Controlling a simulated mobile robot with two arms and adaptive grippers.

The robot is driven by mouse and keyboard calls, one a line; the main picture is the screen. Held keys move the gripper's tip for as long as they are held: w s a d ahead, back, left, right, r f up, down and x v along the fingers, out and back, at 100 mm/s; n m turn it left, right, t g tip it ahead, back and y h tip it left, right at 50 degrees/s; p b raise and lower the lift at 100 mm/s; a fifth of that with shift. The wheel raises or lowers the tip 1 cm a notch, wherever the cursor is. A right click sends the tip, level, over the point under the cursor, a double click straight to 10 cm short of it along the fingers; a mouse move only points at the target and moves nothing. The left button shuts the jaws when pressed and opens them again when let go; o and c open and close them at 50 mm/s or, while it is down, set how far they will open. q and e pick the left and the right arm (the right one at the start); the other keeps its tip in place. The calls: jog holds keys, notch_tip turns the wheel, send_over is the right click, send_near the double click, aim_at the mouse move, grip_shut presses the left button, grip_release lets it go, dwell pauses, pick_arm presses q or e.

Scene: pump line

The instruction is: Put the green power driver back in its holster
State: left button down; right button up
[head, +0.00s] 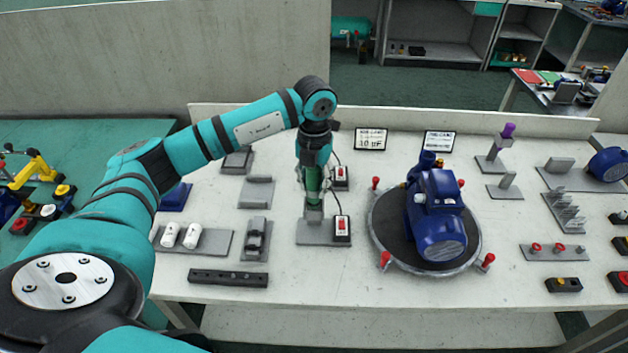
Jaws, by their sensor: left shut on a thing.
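The green power driver (313,184) is upright in my left gripper (313,168), whose jaws are shut on it from above. The driver's lower end is at the grey holster (314,214), which stands on a grey base plate (312,238) left of the pump. I cannot tell how deep the driver sits in the holster. The arm and gripper hide the driver's top. My right gripper is not in view.
A blue pump (437,225) lies on a round black turntable (388,222) with red knobs, just right of the holster. Two red-switch boxes (342,228) with cables are beside it. A purple driver (508,131) stands further right. A black bar (228,278) lies in front.

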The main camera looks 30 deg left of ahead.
pick_arm(q)
jog(key=shift+f+b, duration=1.2)
jog(key=shift+f, duration=0.6)
jog(key=c, duration=0.9)
grip_release()
jog(key=shift+o, duration=0.2)
jog(key=shift+r+p, duration=2.1)
jog(key=shift+r, duration=1)
notch_tip(320, 180, up, 12)
jog(key=shift+f, duration=0.1)
